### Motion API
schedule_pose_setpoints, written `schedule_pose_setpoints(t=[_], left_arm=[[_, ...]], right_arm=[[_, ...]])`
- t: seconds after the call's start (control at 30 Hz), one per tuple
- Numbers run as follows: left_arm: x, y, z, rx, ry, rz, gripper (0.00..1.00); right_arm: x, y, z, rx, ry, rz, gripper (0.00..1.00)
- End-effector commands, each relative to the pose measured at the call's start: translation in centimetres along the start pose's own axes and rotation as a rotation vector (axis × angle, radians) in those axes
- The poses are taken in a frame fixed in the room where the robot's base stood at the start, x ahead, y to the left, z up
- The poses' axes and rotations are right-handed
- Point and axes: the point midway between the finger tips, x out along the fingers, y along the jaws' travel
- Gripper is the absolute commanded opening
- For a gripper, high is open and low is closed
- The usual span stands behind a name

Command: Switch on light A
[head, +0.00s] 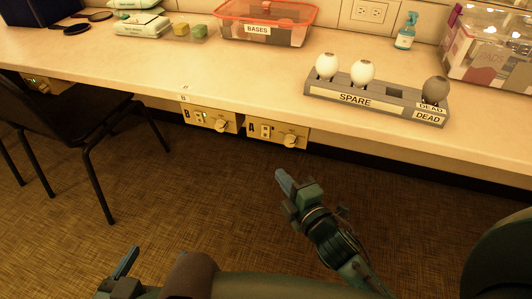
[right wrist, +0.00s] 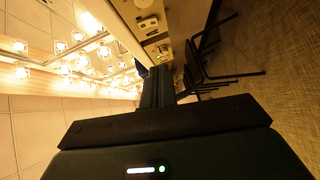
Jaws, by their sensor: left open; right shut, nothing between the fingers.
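The panel marked A (head: 277,133) is on the counter's front edge, with a small switch (head: 265,131) and a round knob (head: 290,140). Whether the switch is on or off is too small to tell. My right gripper (head: 283,175) is shut and empty, below and in front of panel A, apart from it. In the right wrist view its dark fingers (right wrist: 157,88) point towards the counter edge, where a pale panel (right wrist: 148,27) shows. My left gripper (head: 126,261) is open and empty at the bottom left, far from the panel.
Panel B (head: 209,117) is just left of panel A. A grey bulb rack (head: 376,98) stands on the counter above, right of panel A. A black chair (head: 80,112) is at the left. Several lit bulbs (right wrist: 78,62) show in the right wrist view. Floor before the panels is free.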

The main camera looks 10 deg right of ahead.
Motion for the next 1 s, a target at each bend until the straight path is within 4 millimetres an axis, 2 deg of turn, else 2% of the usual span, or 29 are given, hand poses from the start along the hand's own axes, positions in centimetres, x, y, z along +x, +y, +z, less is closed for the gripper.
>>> schedule_pose_setpoints(t=[0.43, 0.57, 0.67, 1.0], left_arm=[[0.0, 0.0, 0.1, 0.001, 0.005, 0.001, 0.75], [0.1, 0.1, 0.2, 0.003, 0.005, 0.002, 0.75], [0.2, 0.1, 0.5, 0.007, 0.003, 0.004, 0.75], [0.9, 0.3, 1.8, 0.036, -0.012, 0.012, 0.75]], right_arm=[[0.3, 0.0, 0.0, -0.033, 0.003, 0.011, 0.00], [1.2, -0.1, 0.0, -0.032, 0.003, 0.011, 0.00], [2.7, 0.0, 0.1, -0.032, 0.003, 0.013, 0.00], [9.9, -0.1, 0.0, -0.031, 0.003, 0.012, 0.00]])
